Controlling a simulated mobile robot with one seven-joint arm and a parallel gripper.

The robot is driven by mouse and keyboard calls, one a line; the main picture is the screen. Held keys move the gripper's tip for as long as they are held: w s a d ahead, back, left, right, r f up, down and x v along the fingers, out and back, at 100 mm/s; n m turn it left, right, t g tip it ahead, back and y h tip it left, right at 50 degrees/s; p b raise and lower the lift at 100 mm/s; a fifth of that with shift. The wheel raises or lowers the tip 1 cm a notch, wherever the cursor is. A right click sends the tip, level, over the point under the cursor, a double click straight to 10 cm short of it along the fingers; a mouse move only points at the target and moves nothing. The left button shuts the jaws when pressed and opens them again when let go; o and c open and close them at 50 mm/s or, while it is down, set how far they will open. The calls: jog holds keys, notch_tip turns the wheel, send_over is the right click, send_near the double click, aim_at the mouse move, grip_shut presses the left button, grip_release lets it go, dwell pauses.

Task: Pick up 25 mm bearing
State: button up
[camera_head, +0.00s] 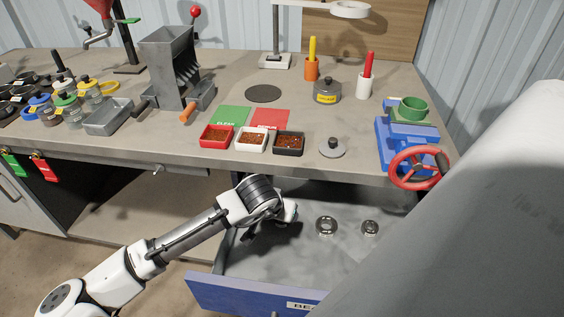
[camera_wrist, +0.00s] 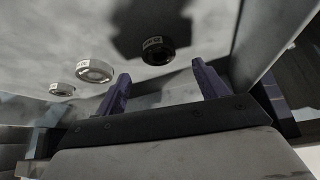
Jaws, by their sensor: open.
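Three ring-shaped bearings lie in an open drawer. In the wrist view, a dark bearing (camera_wrist: 158,51) in shadow lies beyond the gap between my fingertips; a larger silver bearing (camera_wrist: 95,71) and a small one (camera_wrist: 62,89) lie to its left. Each has a small white label, and I cannot read which is 25 mm. In the head view two bearings show, one (camera_head: 326,226) at mid-drawer and one (camera_head: 370,228) to its right; the third is hidden by my arm. My gripper (camera_wrist: 161,68) is open and empty, low over the drawer's left part; it is partly hidden in the head view (camera_head: 252,236).
The drawer's blue front (camera_head: 250,295) and side wall (camera_wrist: 258,40) stand near my gripper. The workbench (camera_head: 340,175) overhangs the drawer's back. A blue vise with a red handwheel (camera_head: 417,168) sits at the bench's right edge. The drawer floor right of my gripper is mostly clear.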

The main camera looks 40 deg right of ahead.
jog(key=x, duration=0.5)
jog(key=shift+s+a+f+p, duration=0.1)
jog(key=shift+s+a+p, duration=0.1)
jog(key=shift+p, duration=0.15)
jog(key=c, duration=1.1)
